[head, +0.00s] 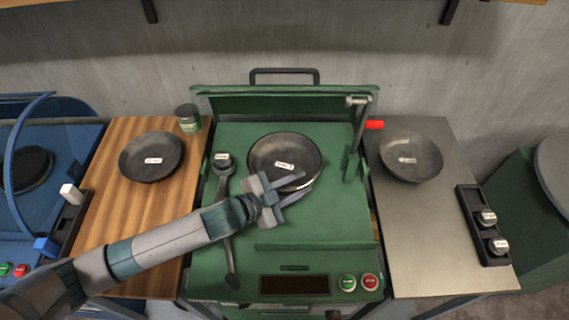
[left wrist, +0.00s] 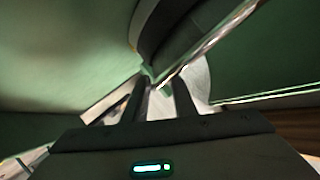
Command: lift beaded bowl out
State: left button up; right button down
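A dark round bowl (head: 284,150) with a small white label sits in the middle of the green machine (head: 330,215). The label is too small to read, and I cannot make out beads. My left gripper (head: 304,185) is at the bowl's front rim with its fingers apart. In the left wrist view the two fingers (left wrist: 160,88) show a gap, and the bowl's shiny rim (left wrist: 215,38) runs down to between their tips. I cannot tell whether they touch it. My right gripper is not in view.
Another labelled bowl (head: 150,157) is on the wooden table at left, beside a tin (head: 188,118). A third bowl (head: 411,155) is on the grey table at right.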

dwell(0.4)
pick_arm(q)
grip_shut()
notch_tip(320, 180, up, 8)
jog(key=shift+r+b, duration=0.25)
jog(key=shift+b, duration=0.85)
jog(key=shift+r, duration=0.8)
